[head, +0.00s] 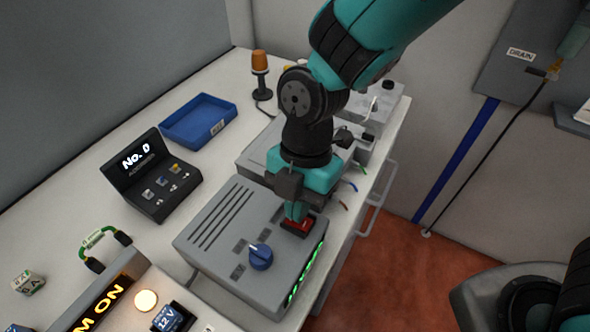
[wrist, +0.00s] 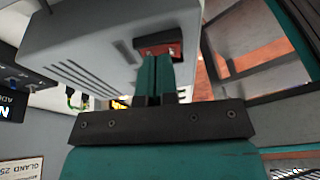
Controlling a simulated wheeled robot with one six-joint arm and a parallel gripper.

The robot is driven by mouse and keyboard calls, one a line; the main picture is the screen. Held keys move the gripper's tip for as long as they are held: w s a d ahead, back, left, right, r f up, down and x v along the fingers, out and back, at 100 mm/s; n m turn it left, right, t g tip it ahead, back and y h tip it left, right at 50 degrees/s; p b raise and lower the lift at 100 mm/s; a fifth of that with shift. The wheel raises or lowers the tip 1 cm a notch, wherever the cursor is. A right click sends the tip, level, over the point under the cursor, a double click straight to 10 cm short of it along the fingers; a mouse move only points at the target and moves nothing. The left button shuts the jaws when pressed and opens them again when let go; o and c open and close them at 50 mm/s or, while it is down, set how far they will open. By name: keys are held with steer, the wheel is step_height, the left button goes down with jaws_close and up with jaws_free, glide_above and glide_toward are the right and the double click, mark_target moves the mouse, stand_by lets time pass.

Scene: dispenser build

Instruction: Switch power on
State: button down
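A grey box (head: 215,240) with vent slots stands on the white counter. On its top are a blue knob (head: 260,257) and a red rocker switch (head: 304,226). A column of green lights (head: 307,275) glows on its side. My gripper (head: 295,212) points down at the red switch, its fingertips at or just above it. In the wrist view, the teal fingers (wrist: 155,72) are together with nothing visible between them, and their tips overlap the near edge of the red switch (wrist: 160,49). I cannot tell for certain whether they touch it.
Another grey unit sits behind the box.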

steer(key=r+p, duration=0.1)
steer(key=r, duration=0.1)
steer(key=r+p, duration=0.1)
steer(key=shift+w+a+r+p, duration=0.2)
steer(key=shift+r+p, duration=0.1)
steer(key=shift+r, duration=0.1)
steer(key=a+b+v, duration=0.1)
steer(key=v, duration=0.8)
steer(key=shift+w+r+b, duration=0.3)
steer(key=shift+w+b, duration=0.05)
steer(key=shift+b, duration=0.05)
steer(key=s+d+r+m+t+y, duration=0.1)
steer(key=s+d+m, duration=0.3)
steer(key=m, duration=0.7)
steer(key=s+d+r+m+t+y, duration=0.1)
steer(key=s+d+m, duration=0.3)
steer(key=d+m, duration=0.4)
steer(key=r+m+t, duration=0.1)
steer(key=m, duration=0.1)
steer(key=shift+s+r+m+y, duration=0.2)
steer(key=shift+r+m+y, duration=0.15)
steer(key=shift+m+y, duration=0.05)
